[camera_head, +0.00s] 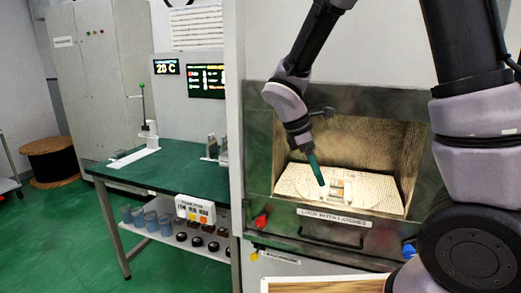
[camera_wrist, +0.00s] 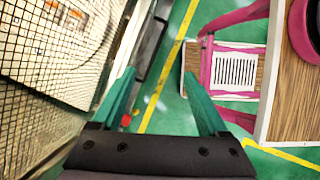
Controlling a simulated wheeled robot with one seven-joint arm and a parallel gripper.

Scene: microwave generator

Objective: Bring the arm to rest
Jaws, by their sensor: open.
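My gripper (camera_head: 315,170) has green fingers and hangs at the end of my arm in front of the open chamber (camera_head: 411,160) of the grey cabinet. In the head view it points down, and its fingers overlap each other there. In the wrist view my gripper (camera_wrist: 165,92) shows two green fingers spread wide apart with nothing between them. The chamber's mesh wall lies left of the fingers in that view. Inside the chamber, a pale floor bears a small light item (camera_head: 340,190), partly beside my fingertips; whether they are over or inside the opening is hard to tell.
A green-topped bench (camera_head: 180,165) stands left, with cups below.

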